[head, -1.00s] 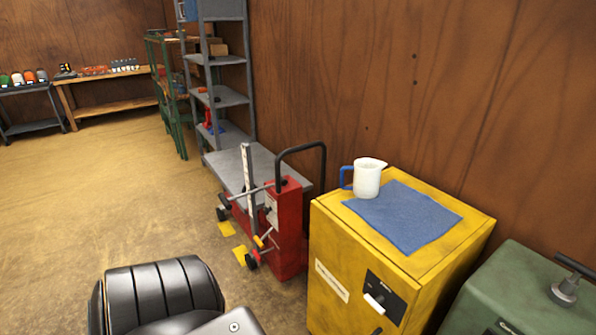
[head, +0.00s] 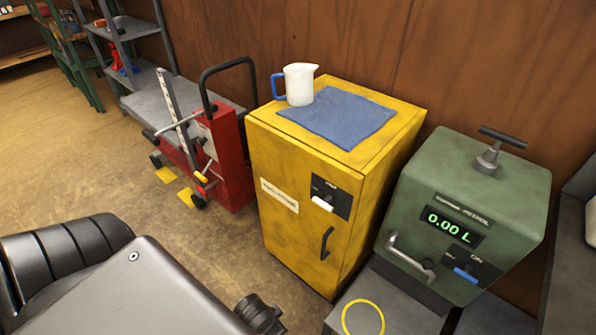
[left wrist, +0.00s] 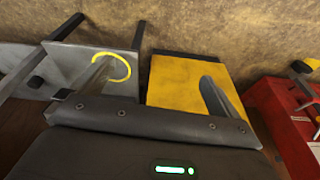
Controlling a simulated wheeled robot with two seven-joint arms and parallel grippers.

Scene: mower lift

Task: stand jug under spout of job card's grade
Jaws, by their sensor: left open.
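The white jug (head: 300,84) with a blue handle on its left stands upright on the yellow cabinet (head: 297,205), by the left corner of a blue cloth (head: 338,117). The green dispenser (head: 468,205) stands to its right, its display reading 0.00 L. Its small label seems to end in "PETROL". A bent silver pipe (head: 411,258) is on its front, above a yellow ring (head: 363,318) on a grey shelf. My left gripper (left wrist: 155,83) is open and empty in the left wrist view, with the cabinet (left wrist: 178,78) beyond its fingers. The jug is not seen there. No job card shows.
A red lift (head: 222,150) with a black handle stands left of the cabinet. Grey shelving (head: 122,30) is behind it. The wooden wall is close behind the cabinet. Bare floor (head: 75,145) lies at left. A grey unit is cut off at the right edge.

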